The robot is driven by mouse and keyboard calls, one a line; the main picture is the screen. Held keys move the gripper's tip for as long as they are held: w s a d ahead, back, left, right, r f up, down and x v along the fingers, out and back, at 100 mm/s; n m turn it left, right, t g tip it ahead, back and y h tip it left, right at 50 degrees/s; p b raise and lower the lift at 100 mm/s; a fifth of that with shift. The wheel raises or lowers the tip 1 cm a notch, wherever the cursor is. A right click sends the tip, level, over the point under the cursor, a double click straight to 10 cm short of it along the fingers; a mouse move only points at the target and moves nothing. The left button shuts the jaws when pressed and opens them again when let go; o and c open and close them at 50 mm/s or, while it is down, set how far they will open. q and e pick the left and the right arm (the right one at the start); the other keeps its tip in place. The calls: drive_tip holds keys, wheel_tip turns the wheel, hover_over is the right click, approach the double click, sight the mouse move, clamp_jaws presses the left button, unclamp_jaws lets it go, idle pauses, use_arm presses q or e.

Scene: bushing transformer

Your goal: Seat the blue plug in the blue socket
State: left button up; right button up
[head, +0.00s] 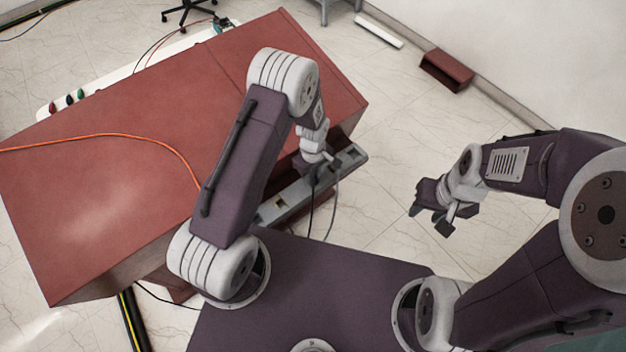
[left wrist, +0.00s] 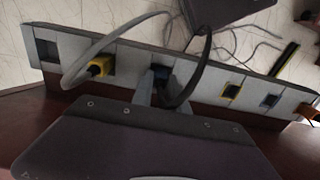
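A grey socket strip (left wrist: 205,80) runs across the left wrist view; in the head view it (head: 290,200) lies along the red cabinet's near side. A dark blue plug (left wrist: 160,75) with a black cable is at the strip's middle. My left gripper (left wrist: 163,92) is at this plug, with grey fingers near it; whether they clamp it and how deep it sits is unclear. The blue-edged socket (left wrist: 270,101) is to the right and looks empty. In the head view my left gripper (head: 312,168) is partly hidden. My right gripper (head: 431,214) is open and empty over the floor.
A yellow plug (left wrist: 98,67) with a grey cable sits left of the blue plug. A yellow-edged socket (left wrist: 232,92) looks empty. An orange plug (left wrist: 309,112) is at the strip's right end. An orange cable (head: 130,138) crosses the red cabinet (head: 120,200).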

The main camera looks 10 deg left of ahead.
use_arm(q)
clamp_jaws()
drive_tip(key=shift+r, duration=0.15)
wheel_tip(320, 180, up, 4)
drive_tip(key=shift+w+f, duration=0.1)
drive_tip(key=shift+f, duration=0.1)
drive_tip(key=s+d+r+b, duration=0.1)
drive_tip(key=s+d+r, duration=0.2)
drive_tip(key=d+r, duration=0.4)
drive_tip(key=d, duration=0.4)
drive_tip(key=shift+s, duration=0.35)
